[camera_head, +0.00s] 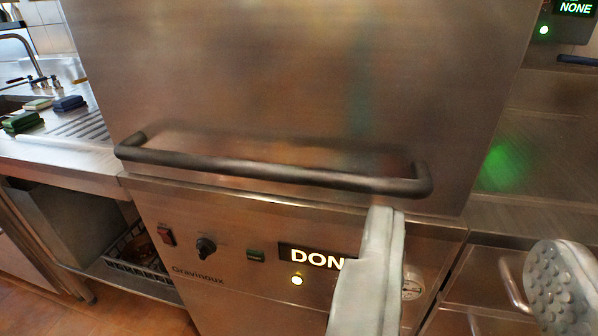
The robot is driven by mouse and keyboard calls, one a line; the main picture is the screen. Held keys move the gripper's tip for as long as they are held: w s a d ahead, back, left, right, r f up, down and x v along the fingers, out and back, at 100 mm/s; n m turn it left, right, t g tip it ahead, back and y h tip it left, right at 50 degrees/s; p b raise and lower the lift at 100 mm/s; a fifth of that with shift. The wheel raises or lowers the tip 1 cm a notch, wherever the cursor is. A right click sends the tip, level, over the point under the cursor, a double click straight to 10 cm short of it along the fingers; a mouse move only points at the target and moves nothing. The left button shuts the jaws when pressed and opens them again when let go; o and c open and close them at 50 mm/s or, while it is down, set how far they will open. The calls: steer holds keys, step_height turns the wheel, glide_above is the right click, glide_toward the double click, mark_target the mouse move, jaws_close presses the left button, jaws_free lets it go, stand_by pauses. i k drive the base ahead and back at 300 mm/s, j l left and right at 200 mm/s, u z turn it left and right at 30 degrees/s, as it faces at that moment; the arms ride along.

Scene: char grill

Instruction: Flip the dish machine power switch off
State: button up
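The dish machine (290,80) fills the middle of the view, a steel box with a dark bar handle (270,168) across its hood. On its front panel, at the left, is a small red switch (166,235), likely the power switch; its on or off position is too small to tell. My gripper (472,232) is open and empty, its two pale fingers wide apart at the lower right. The left finger is in front of the panel and hides part of the lit display (313,258), which reads "DON". The gripper is well to the right of the red switch.
A round gauge (411,288) sits right of my left finger. A steel counter with sponges (22,121) stands left.

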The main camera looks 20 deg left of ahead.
mark_target(166, 238)
steer(key=k+j+z, duration=0.1)
steer(key=j, duration=0.4)
steer(key=j+z, duration=0.1)
steer(key=j, duration=0.35)
steer(key=k+j+z, duration=0.1)
steer(key=j, duration=0.4)
steer(key=k+j+z, duration=0.1)
steer(key=j, duration=0.35)
steer(key=k+j+z, duration=0.1)
steer(key=k+j, duration=0.15)
steer(key=j, duration=0.2)
steer(key=k+j+z, duration=0.1)
steer(key=j, duration=0.35)
steer(key=k+j+z, duration=0.1)
steer(key=j, duration=0.3)
steer(key=k+j+z, duration=0.1)
steer(key=k+j, duration=0.2)
steer(key=j, duration=0.1)
